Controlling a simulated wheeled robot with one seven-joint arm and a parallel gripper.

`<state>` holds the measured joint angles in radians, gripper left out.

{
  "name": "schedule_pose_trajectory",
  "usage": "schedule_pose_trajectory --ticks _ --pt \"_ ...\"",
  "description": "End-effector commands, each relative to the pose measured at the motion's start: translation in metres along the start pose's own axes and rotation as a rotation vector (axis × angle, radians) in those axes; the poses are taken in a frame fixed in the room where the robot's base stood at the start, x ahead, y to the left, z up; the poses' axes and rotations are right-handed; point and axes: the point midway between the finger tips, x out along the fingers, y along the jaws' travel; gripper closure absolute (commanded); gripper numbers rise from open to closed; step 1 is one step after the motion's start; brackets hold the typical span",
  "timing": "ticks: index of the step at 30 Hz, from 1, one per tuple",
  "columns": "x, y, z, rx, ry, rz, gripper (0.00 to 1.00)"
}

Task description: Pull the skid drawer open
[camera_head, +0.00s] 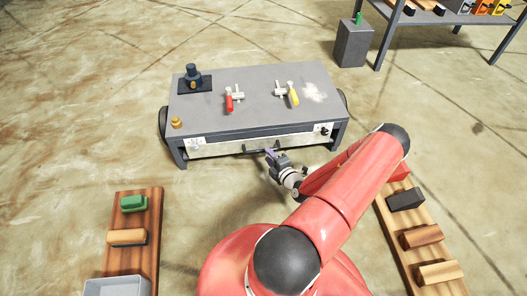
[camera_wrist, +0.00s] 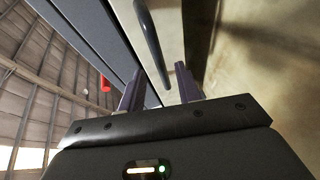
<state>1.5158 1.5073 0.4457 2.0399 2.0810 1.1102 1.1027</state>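The skid (camera_head: 205,117) is a low grey bench. Its pale drawer front (camera_head: 222,149) runs along the near side and looks closed. A dark bar handle (camera_head: 250,151) sits at the middle of the drawer front; it shows as a dark curved bar (camera_wrist: 152,42) in the wrist view. My gripper (camera_head: 270,154) is at the right part of the handle in the head view. In the wrist view my gripper (camera_wrist: 158,82) has its two purple fingers apart, with the bar's near end between them in the picture. I cannot tell whether they touch it.
On the skid top are a red-handled clamp (camera_head: 229,102), a yellow-handled clamp (camera_head: 293,95), a dark blue device (camera_head: 193,78) and a small orange knob (camera_head: 176,122). Wooden boards with blocks lie left (camera_head: 145,222) and right (camera_head: 417,219). Floor before the drawer is clear left of my arm.

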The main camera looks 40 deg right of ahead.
Motion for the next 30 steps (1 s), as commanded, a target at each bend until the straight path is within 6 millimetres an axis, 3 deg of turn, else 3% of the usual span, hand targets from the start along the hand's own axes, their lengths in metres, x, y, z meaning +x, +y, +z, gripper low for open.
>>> schedule_pose_trajectory --ticks 3,9,20,27,30 --pt "0.021 -0.001 -0.001 -0.003 0.003 0.001 0.66" --pt "0.044 -0.001 0.0 -0.005 0.003 0.0 0.66" --pt "0.05 0.0 0.0 -0.004 0.003 -0.001 0.66" --pt "0.05 0.0 0.0 -0.005 0.003 -0.001 0.98" --pt "0.05 0.0 0.0 -0.005 0.003 -0.001 1.0"
